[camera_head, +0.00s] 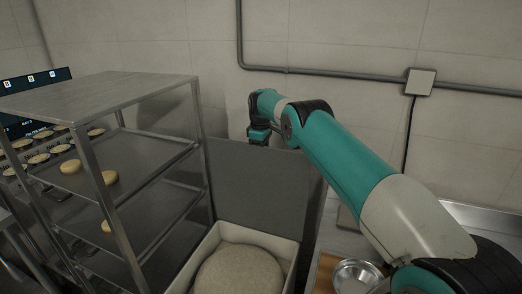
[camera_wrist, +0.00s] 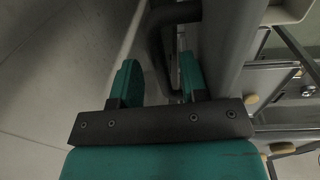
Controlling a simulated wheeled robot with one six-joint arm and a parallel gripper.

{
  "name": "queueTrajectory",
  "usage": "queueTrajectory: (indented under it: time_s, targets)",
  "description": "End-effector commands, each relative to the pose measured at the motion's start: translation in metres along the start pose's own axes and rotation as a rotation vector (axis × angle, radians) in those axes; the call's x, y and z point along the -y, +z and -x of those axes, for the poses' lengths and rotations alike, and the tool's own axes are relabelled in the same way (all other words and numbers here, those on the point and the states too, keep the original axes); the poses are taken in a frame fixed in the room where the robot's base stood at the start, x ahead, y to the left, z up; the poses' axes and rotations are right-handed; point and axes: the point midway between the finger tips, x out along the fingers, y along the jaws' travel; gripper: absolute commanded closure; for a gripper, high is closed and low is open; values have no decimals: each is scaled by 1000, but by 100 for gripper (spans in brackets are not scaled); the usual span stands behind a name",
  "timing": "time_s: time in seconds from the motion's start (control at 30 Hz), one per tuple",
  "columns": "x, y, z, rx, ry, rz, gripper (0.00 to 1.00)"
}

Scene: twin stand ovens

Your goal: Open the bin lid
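The bin (camera_head: 190,266) is a pale open-topped box low in the middle of the head view, with a rounded beige mass (camera_head: 240,272) inside. Its grey lid (camera_head: 258,185) stands upright at the back of the bin. My gripper (camera_head: 258,136) is at the top edge of the lid, partly hidden behind it. In the wrist view my gripper (camera_wrist: 158,68) has its two teal fingers apart. A dark bent bar (camera_wrist: 158,42) shows between and beyond them. I cannot tell whether a finger touches it. The grey lid (camera_wrist: 228,45) runs close beside the right finger.
A metal rack (camera_head: 120,88) with buns on its shelves stands left of the bin. A metal bowl (camera_head: 357,275) sits on a wooden board at the right. The tiled wall with a pipe (camera_head: 330,72) is close behind my gripper.

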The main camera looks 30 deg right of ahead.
Motion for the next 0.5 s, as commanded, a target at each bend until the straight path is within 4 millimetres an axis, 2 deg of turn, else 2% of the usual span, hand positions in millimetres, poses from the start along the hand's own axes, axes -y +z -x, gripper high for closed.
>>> queueTrajectory:
  time_s: [0.03,0.27,0.37,0.5]
  targets:
    - [4,5,-18,19,-21,0,60]
    - [6,4,-16,19,-22,4,60]
    - [6,3,-10,17,-20,5,60]
    - [5,2,16,13,-15,4,60]
